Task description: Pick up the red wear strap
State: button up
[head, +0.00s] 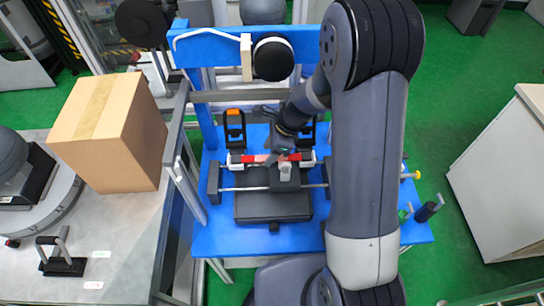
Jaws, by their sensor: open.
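The red wear strap (256,158) is a thin red strip lying left to right across the fixture on the blue table (213,238). White pieces (236,160) show at its ends. My gripper (283,155) is over the strap, right of its middle, and hides part of it. Its jaws are open. The fingers are small and dark here, and I cannot tell whether they touch the strap or straddle it.
A blue crossbeam (212,50) stands behind the fixture. Metal rods and a black plate (272,206) lie in front of the strap. Orange-topped black clamps (235,128) stand behind it. A cardboard box (110,130) sits on the left bench. Green floor is open at right.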

jog(key=shift+a+f, duration=0.2)
jog(key=shift+f, duration=0.25)
grip_shut()
